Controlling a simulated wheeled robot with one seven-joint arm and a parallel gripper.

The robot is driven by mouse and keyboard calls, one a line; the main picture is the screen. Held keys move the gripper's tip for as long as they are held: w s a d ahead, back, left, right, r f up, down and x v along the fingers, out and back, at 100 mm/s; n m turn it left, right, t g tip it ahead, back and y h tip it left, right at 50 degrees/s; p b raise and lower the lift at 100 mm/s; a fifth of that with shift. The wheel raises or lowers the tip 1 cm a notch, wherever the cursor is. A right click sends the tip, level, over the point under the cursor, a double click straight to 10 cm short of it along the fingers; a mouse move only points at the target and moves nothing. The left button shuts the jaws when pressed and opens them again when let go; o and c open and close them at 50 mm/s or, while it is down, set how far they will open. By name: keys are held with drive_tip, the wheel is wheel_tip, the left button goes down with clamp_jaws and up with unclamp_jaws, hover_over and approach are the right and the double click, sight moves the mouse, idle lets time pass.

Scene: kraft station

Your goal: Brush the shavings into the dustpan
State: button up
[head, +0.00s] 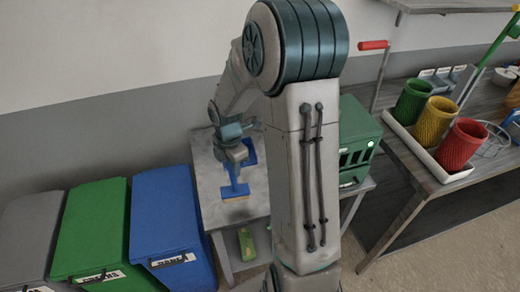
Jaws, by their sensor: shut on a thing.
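My gripper (235,163) is at the end of my arm, over the small grey table left of centre. It is shut on a blue brush (236,190), which hangs down with a thin tan strip along its lower edge. The brush is close to the tabletop; I cannot tell if it touches. Another blue piece (250,154) shows just behind and right of my gripper; it may be the dustpan, but it is partly hidden. I cannot make out any shavings. My arm hides the right part of the tabletop.
The small grey table (212,185) has free room left of the brush. A blue bin (165,215), a green bin (92,225) and a grey bin (30,230) stand left. A green cabinet (357,135) stands right of my arm. A workbench (410,160) holds green, yellow and red baskets.

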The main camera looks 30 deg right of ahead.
drive_tip(key=shift+r+p, duration=0.65)
drive_tip(key=shift+r, duration=0.5)
